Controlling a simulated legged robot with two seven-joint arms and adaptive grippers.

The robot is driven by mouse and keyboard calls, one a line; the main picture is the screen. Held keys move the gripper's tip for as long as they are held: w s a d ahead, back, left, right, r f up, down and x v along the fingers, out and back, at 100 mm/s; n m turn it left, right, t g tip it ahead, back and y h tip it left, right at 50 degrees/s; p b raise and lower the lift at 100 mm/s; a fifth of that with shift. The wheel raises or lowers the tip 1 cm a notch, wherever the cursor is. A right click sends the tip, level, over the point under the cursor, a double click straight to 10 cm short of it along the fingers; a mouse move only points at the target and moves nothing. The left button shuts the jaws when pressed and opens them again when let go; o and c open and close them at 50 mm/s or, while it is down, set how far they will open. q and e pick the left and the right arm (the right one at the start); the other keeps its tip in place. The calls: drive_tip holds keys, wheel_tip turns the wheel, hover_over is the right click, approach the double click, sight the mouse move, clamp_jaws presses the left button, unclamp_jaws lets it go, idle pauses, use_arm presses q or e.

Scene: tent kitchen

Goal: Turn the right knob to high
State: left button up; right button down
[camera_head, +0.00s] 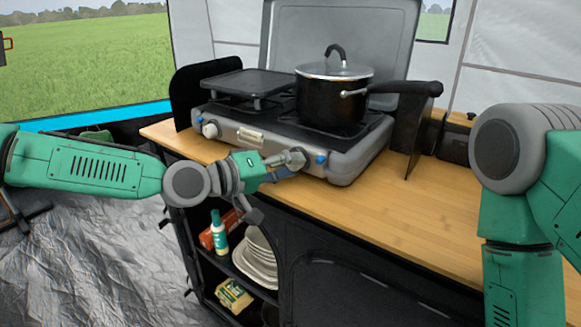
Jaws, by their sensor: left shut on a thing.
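A grey camping stove (345,172) stands on the wooden counter. Its left knob (210,130) sits in the open at the left of the front panel. My left gripper (295,160) reaches in from the left and is shut at the right end of the panel, on the right knob. Its fingers mostly cover that knob, so the knob's setting cannot be read. Blue marks show on the panel beside it. My right arm shows at the right edge, but its gripper is not in view.
A black pot (330,100) with a glass lid sits on the right burner, its handle pointing right. A dark griddle plate (248,83) covers the left burner. The counter (415,215) is clear in front and to the right.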

use_arm(q)
drive_tip(key=shift+w+a+r, duration=0.2)
drive_tip(key=shift+w, duration=0.1)
drive_tip(key=o, duration=1.1)
drive_tip(key=shift+o, duration=0.2)
drive_tip(key=shift+f, duration=0.2)
drive_tip(key=shift+s+d+f, duration=0.1)
drive_tip(key=shift+s, duration=0.1)
